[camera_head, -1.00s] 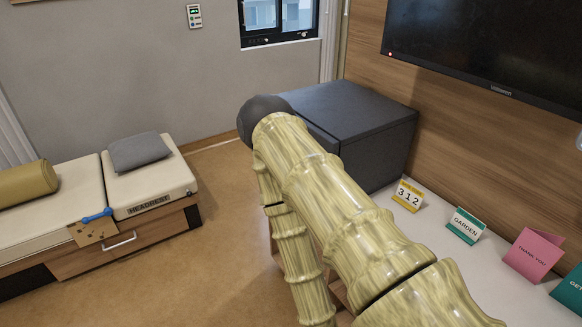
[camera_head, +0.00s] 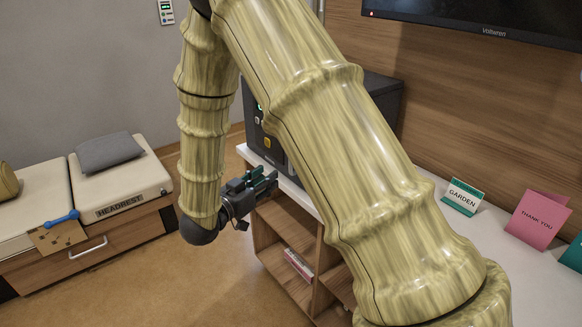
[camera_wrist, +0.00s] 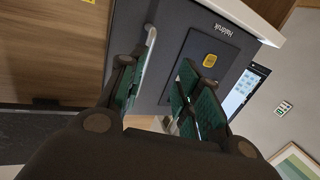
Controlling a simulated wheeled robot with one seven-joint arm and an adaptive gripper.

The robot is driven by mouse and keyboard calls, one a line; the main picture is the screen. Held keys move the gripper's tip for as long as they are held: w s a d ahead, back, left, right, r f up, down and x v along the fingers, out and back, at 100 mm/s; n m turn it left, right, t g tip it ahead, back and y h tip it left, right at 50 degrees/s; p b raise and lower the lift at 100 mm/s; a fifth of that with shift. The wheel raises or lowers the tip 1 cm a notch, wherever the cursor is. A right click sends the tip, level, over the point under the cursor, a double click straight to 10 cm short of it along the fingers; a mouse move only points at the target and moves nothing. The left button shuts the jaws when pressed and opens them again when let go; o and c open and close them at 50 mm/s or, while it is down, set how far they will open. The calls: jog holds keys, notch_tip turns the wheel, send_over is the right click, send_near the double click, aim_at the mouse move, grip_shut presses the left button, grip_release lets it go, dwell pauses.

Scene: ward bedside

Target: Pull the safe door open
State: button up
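The dark grey safe (camera_head: 378,95) stands on the white counter, partly hidden behind my arm in the head view. Its front (camera_wrist: 182,20) fills the middle of the wrist view, with a recessed panel (camera_wrist: 196,70), a yellow badge and a "Haldruk" label. A pale bar handle (camera_wrist: 147,55) stands out from the front beside the left finger. My gripper (camera_head: 268,181) is in front of the safe, around counter height. In the wrist view my gripper (camera_wrist: 165,75) is open, its green-padded fingers wide apart and pointing at the front. Whether a finger touches the handle, I cannot tell.
The white counter (camera_head: 490,262) has open wooden shelves below, with a small box (camera_head: 298,266) inside. A green "GARDEN" card (camera_head: 462,197) and a pink card (camera_head: 538,220) stand on the counter. The bed (camera_head: 118,196) is at left. Floor between is clear.

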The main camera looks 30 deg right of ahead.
jog(key=shift+m+g+h, duration=0.7)
jog(key=shift+m+g, duration=0.2)
jog(key=d+r, duration=0.1)
jog(key=d, duration=0.2)
jog(key=w+d+r, duration=0.1)
jog(key=d, duration=0.2)
jog(key=w+d+r, duration=0.1)
jog(key=d, duration=0.3)
jog(key=shift+d+r+b, duration=0.1)
jog(key=shift+r+b, duration=0.05)
jog(key=shift+b, duration=0.15)
grip_shut()
